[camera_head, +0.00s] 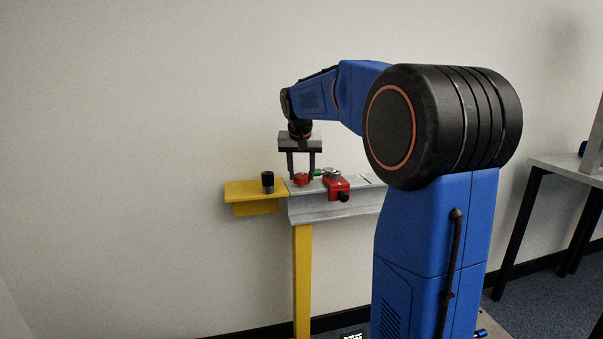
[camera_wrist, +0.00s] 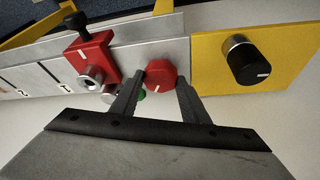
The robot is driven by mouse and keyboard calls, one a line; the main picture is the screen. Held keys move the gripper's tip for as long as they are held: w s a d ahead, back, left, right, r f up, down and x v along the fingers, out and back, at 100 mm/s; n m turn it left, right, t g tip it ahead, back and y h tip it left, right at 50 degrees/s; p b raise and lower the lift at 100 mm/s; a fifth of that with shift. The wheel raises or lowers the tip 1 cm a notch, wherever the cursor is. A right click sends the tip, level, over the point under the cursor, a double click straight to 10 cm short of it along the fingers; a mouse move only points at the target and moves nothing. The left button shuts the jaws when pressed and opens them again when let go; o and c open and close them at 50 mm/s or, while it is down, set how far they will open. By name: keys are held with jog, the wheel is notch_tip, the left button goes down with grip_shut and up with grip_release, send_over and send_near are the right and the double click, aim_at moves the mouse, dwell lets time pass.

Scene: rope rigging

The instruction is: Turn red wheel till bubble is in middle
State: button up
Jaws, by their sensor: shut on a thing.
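The red wheel (camera_wrist: 161,75) is a small faceted knob with a white mark, on a grey metal rail (camera_wrist: 150,50). It also shows in the head view (camera_head: 301,179). My gripper (camera_head: 301,179) points down over the rail, its two fingers on either side of the wheel. In the wrist view my gripper (camera_wrist: 158,80) is shut on the wheel. A green part (camera_wrist: 141,96), perhaps the bubble vial, shows partly behind a finger. The bubble itself cannot be made out in either view.
A red clamp block (camera_head: 336,187) with a black knob sits on the rail to the right of the wheel. A black knob (camera_head: 267,182) stands on the yellow plate (camera_head: 240,190) at left. A grey table (camera_head: 565,165) stands at far right.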

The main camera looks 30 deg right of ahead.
jog(key=shift+s+d+n+t+y, duration=0.15)
jog(key=shift+n+y, duration=0.3)
jog(key=shift+n, duration=0.7)
jog(key=shift+w+d+n+t+y, duration=0.1)
jog(key=shift+n+t+y, duration=0.25)
jog(key=shift+n, duration=0.8)
jog(key=shift+a, duration=0.1)
jog(key=o, duration=1.1)
jog(key=shift+c, duration=0.2)
jog(key=shift+r, duration=0.1)
jog(key=v, duration=1.7)
jog(key=shift+r, duration=0.2)
